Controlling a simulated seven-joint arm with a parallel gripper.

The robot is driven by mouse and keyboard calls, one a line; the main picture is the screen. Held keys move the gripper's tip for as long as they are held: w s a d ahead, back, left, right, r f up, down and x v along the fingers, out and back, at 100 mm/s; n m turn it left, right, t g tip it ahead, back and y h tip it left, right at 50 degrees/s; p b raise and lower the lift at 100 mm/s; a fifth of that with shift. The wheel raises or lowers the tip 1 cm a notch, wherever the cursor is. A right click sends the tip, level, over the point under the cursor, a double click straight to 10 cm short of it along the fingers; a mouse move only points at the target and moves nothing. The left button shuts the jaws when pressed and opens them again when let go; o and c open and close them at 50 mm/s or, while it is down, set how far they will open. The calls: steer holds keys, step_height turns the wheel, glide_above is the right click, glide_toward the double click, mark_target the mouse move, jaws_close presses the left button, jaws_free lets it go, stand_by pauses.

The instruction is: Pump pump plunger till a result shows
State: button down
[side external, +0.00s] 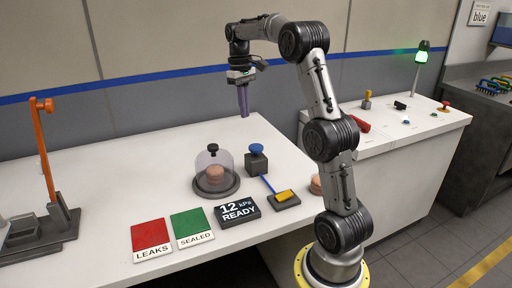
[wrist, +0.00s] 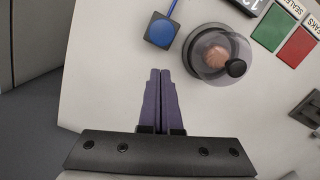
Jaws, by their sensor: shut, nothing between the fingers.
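The pump plunger (side external: 256,149) is a blue round knob on a dark square block, standing on the white table. It also shows from above in the wrist view (wrist: 161,29). A blue strip runs from the block to a yellow piece on a dark base (side external: 286,197). A clear dome (side external: 213,165) with a black knob covers a stack of biscuits on a dark round base, left of the plunger. The display (side external: 239,210) reads "12 kPa READY". My gripper (side external: 244,116) has purple fingers, shut and empty, above the table behind the plunger. The wrist view shows the fingers together (wrist: 160,72).
A red LEAKS plate (side external: 151,234) and a green SEALED plate (side external: 192,223) lie at the table's front. An orange lever stand (side external: 46,150) is at the left. More biscuits (side external: 316,184) sit near my arm. A green lamp (side external: 423,46) glows on the right-hand console.

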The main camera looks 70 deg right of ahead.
steer(key=shift+w+r, duration=0.2)
steer(key=shift+r, duration=1.95)
glide_toward(255, 146)
steer(key=shift+d+r, duration=0.1)
steer(key=shift+r, duration=0.2)
steer(key=shift+s+f, duration=0.1)
steer(key=shift+f, duration=1.65)
steer(key=shift+s+f, duration=0.15)
steer(key=shift+f, duration=1.65)
